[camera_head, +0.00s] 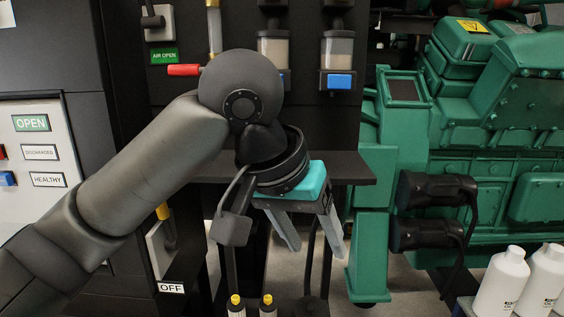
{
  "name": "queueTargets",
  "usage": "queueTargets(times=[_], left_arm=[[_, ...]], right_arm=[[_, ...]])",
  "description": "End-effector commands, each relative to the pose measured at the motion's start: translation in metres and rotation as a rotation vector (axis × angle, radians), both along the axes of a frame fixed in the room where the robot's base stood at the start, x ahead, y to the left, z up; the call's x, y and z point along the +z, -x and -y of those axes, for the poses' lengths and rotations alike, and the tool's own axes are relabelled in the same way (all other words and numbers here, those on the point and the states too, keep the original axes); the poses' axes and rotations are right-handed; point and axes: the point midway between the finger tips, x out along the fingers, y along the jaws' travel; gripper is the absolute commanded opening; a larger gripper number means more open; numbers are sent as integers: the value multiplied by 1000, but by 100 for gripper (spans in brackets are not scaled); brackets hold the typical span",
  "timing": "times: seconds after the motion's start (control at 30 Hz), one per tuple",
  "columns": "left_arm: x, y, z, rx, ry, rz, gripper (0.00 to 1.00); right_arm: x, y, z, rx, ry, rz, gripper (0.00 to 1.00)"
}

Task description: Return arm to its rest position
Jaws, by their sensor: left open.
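My left arm (150,165) comes in from the lower left and reaches to the middle of the head view. My left gripper (312,246) hangs at its end below a teal band, pointing down and a little right. Its two grey fingers are apart, and I see nothing between them. The gripper is in front of a dark shelf edge on the black panel. My right gripper does not show.
A black panel (345,132) with a red-handled valve (184,70) and filter bowls (337,50) stands behind the arm. A green genset (500,120) fills the right, with black connectors (436,190) in front. White bottles (501,281) stand lower right. Two yellow-capped bottles (236,309) stand at the bottom.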

Motion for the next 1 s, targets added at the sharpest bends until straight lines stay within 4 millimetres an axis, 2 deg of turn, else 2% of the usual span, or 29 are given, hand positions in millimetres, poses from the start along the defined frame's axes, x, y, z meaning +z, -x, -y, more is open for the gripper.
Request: queueTargets(times=[0.03, 0.27, 0.53, 0.77, 1.0], left_arm=[[-15, 1, 4, -20, 27, -9, 64], [-66, 1, 12, -63, 135, 4, 64], [-125, 6, 5, -33, 225, 31, 64], [-178, 18, -19, 47, 242, 50, 64], [-237, 45, -60, 155, 178, 57, 64]], right_arm=[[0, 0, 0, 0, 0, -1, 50], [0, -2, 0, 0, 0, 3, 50], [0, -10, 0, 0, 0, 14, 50], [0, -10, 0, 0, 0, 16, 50], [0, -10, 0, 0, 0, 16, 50]])
